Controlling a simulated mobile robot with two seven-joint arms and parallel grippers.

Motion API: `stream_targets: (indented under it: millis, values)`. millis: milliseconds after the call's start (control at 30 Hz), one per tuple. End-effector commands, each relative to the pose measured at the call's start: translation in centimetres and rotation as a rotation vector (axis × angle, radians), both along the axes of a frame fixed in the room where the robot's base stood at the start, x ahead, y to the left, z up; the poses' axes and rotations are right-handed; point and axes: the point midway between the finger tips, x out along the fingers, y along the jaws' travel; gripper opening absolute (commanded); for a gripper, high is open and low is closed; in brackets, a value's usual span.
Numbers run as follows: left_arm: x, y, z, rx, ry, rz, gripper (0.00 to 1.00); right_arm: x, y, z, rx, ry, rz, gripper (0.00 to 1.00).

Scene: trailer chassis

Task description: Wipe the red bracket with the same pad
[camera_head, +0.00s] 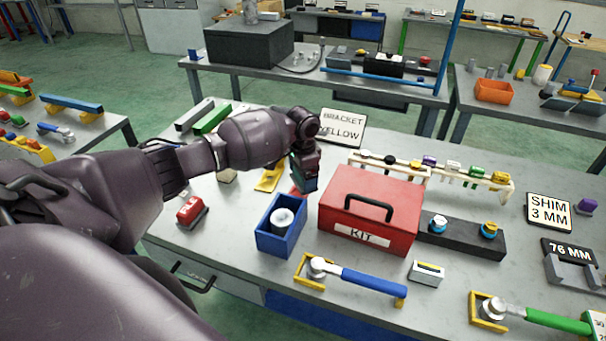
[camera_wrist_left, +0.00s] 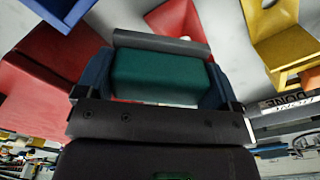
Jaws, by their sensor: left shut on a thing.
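My left gripper (camera_head: 305,178) is shut on a teal pad, above the bench just left of the red kit box. In the left wrist view the teal pad (camera_wrist_left: 162,78) sits between the jaws of the gripper (camera_wrist_left: 160,82). The red bracket (camera_head: 297,191) is mostly hidden behind the gripper in the head view. In the left wrist view a part of the red bracket (camera_wrist_left: 182,22) shows just beyond the pad. I cannot tell whether pad and bracket touch. My right gripper is not in view.
A yellow bracket (camera_head: 270,178) lies to the left. A "BRACKET YELLOW" sign (camera_head: 341,127) stands behind.

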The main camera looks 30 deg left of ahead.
Motion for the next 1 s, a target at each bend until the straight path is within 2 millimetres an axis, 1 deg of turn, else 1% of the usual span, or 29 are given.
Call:
stream_targets:
  millis: [33,133,400,800,1000]
  values:
    - [0.0,0.0,0.4,0.000,0.001,0.000,0.68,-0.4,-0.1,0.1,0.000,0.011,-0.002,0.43]
    - [0.0,0.0,0.4,0.000,0.001,0.000,0.68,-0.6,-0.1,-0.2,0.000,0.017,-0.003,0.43]
    - [0.0,0.0,0.5,0.000,0.000,0.000,0.68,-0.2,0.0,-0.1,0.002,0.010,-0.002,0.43]
    - [0.0,0.1,3.2,0.001,-0.001,0.001,0.68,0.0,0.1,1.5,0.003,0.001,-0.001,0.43]
    - [0.0,0.0,3.4,0.000,0.000,0.001,0.68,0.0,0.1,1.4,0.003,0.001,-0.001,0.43]
